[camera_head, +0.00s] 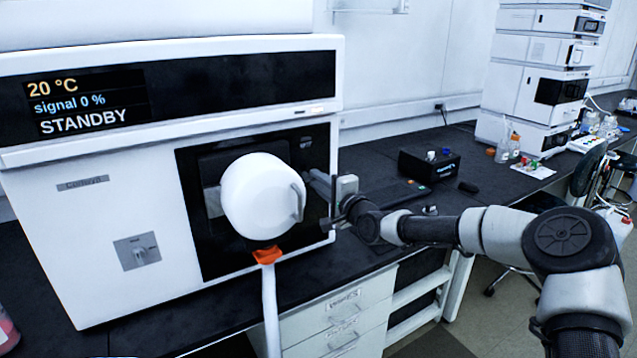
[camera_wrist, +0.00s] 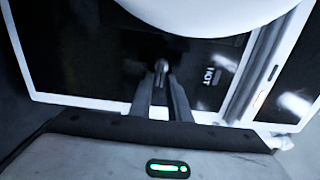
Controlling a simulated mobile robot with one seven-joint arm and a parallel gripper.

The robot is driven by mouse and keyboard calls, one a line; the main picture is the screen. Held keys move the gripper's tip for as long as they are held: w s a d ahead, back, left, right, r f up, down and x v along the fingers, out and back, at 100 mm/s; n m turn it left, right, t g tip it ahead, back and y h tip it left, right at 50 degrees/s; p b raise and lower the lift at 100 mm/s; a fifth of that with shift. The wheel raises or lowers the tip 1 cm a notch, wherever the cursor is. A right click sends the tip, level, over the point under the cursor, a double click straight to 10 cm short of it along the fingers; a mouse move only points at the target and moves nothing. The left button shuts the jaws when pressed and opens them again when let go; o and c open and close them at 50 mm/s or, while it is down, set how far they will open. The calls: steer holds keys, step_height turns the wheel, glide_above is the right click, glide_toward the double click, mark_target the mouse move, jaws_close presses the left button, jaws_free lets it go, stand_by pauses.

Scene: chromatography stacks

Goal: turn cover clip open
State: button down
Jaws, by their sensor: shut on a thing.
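The round white cover (camera_head: 262,196) stands out from the black front panel of the instrument, with a curved handle on its right side. My gripper (camera_head: 314,178) reaches in from the right, just beside the cover. In the wrist view the cover is the white curve (camera_wrist: 210,12) at the top. There my gripper (camera_wrist: 162,72) has its two fingers close together on a small grey rounded piece, seemingly the cover clip (camera_wrist: 162,65), against the black panel. The fingers hide most of the clip, and I cannot tell its exact turn angle. In the head view the clip is not clear.
The white instrument (camera_head: 95,215) shows STANDBY on its display. An orange piece (camera_head: 267,256) with a white tube (camera_head: 270,310) sits below the cover. A black box (camera_head: 428,167) stands on the dark bench to the right.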

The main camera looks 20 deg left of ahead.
stand_by(0.3)
steer(key=c, duration=1.8)
jaws_free()
steer(key=shift+c, duration=0.2)
steer(key=p+v, duration=0.1)
steer(key=v, duration=1.6)
steer(key=shift+s, duration=0.25)
steer(key=shift+d, duration=0.1)
